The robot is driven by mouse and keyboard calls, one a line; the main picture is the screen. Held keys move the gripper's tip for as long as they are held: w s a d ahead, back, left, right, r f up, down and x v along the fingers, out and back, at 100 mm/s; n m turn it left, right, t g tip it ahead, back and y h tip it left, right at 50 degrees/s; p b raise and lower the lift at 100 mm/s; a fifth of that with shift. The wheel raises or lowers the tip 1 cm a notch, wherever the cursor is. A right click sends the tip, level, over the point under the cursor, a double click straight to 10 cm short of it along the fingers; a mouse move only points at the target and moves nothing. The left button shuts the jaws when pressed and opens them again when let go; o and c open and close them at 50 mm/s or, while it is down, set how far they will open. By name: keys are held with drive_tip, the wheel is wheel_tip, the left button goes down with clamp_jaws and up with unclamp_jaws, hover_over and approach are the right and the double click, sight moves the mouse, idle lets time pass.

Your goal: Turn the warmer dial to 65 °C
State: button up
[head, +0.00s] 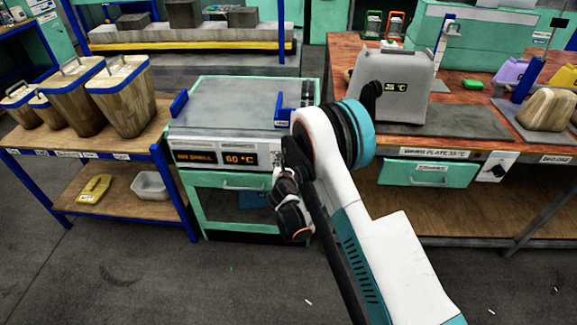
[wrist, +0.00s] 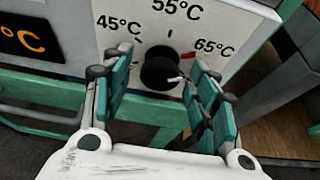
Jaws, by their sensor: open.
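The warmer (head: 245,179) is a grey-topped cabinet with a teal front, and its display (head: 240,159) reads about 60 °C. In the wrist view its black round dial (wrist: 158,73) sits on a white panel marked 45, 55 and 65 °C. A white pointer on the dial points right, a little below the red tick by 65 °C. My gripper (wrist: 160,70) is open, its teal-padded fingers on either side of the dial; whether they touch it I cannot tell. In the head view my gripper (head: 290,205) is at the warmer's front right, and my arm hides the dial.
A wooden-topped bench (head: 480,145) with a grey press (head: 392,85) stands to the right. A blue-framed shelf (head: 120,150) with several tapered containers stands to the left. Open floor (head: 120,270) lies in front.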

wheel_tip(320, 180, up, 10)
idle(0.6)
idle(0.4)
drive_tip(key=s+d+r+m+g, duration=0.2)
drive_tip(key=s+d+r+m, duration=0.6)
drive_tip(key=r, duration=0.3)
drive_tip(key=s+d+r+m+g, duration=0.2)
drive_tip(key=s+d+r+m, duration=0.55)
drive_tip(key=r+m, duration=0.25)
drive_tip(key=s+d+m+g, duration=0.1)
drive_tip(key=s+d+m, duration=0.2)
drive_tip(key=s+m, duration=0.5)
drive_tip(key=s+d+m+g, duration=0.1)
drive_tip(key=s+d+m, duration=0.3)
drive_tip(key=s+m, duration=0.5)
drive_tip(key=s, duration=1.1)
drive_tip(key=shift+s+d+r+m+g, duration=0.2)
drive_tip(key=shift+s+d+m+g, duration=0.1)
drive_tip(key=shift+s, duration=0.1)
